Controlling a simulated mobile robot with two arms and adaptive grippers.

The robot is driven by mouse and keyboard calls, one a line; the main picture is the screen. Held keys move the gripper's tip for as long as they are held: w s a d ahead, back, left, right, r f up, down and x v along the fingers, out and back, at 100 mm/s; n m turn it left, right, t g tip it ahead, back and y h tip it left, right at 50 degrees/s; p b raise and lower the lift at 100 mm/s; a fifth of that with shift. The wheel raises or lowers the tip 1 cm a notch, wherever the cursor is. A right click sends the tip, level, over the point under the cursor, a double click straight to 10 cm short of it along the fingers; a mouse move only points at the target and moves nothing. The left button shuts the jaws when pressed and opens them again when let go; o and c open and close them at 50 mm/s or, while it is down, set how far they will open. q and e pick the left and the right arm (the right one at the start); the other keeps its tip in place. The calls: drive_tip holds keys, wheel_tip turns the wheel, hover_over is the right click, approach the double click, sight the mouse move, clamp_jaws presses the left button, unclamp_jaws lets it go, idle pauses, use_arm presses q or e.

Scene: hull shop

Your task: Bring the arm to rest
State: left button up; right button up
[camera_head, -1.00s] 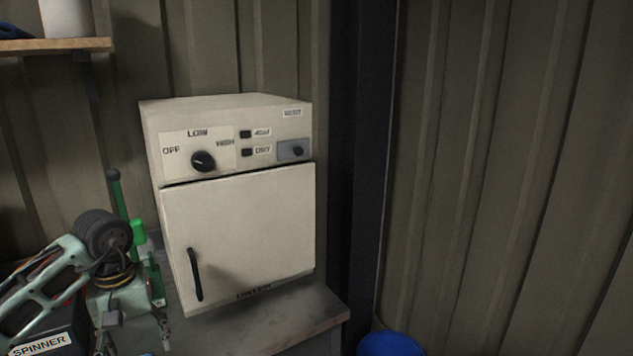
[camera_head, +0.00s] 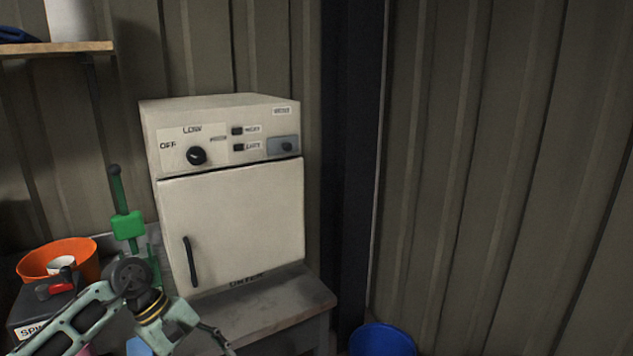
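My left arm comes in from the lower left in the head view. Its pale green links and dark wrist joint end at my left gripper (camera_head: 200,338), low in the picture in front of the bench. The fingers are small and partly cut off by the bottom edge, so I cannot tell if they are open or shut. The gripper is below and in front of the cream oven (camera_head: 232,225), apart from its black handle as far as I can see. The oven door is closed. My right arm and gripper are not in view.
The oven stands on a grey bench (camera_head: 285,300). An orange bowl (camera_head: 85,258) and a dark box labelled SPINNER (camera_head: 25,325) are at the left. A green stand (camera_head: 127,225) rises behind my arm. A blue bucket (camera_head: 382,340) is at lower right; a shelf (camera_head: 55,48) is upper left.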

use_arm(q)
drive_tip(key=w+d+f+n+t+h, duration=0.25)
drive_tip(key=d+f+n+h, duration=0.2)
drive_tip(key=n, duration=0.45)
drive_tip(key=w+d+f+n+t+h, duration=0.2)
drive_tip(key=d+f+n+t+h, duration=0.2)
drive_tip(key=d+n, duration=0.3)
drive_tip(key=s+a+f+n+t+y, duration=0.25)
drive_tip(key=a+f+n+y, duration=0.2)
drive_tip(key=f+n, duration=0.7)
drive_tip(key=s+a+f+n+t+y, duration=0.1)
drive_tip(key=a+f+n+t+y, duration=0.35)
drive_tip(key=f+n, duration=0.7)
drive_tip(key=s+a+f+n+g+y, duration=0.35)
drive_tip(key=s+f+n, duration=0.45)
drive_tip(key=s+f, duration=0.5)
drive_tip(key=s+a+f+n+g+y, duration=0.3)
drive_tip(key=s+f+n, duration=0.5)
drive_tip(key=s, duration=0.9)
drive_tip(key=s+f+n+g, duration=0.1)
drive_tip(key=s+f+g, duration=0.1)
drive_tip(key=s, duration=0.6)
drive_tip(key=s+d+f+n+g, duration=0.1)
drive_tip(key=s+f+n+g, duration=0.1)
drive_tip(key=s, duration=0.5)
drive_tip(key=shift+s+f+n+g+h, duration=0.15)
drive_tip(key=shift+s+n+g+h, duration=0.15)
drive_tip(key=shift+s+g+h, duration=0.15)
drive_tip(key=shift+w+d, duration=0.1)
drive_tip(key=shift+w, duration=0.05)
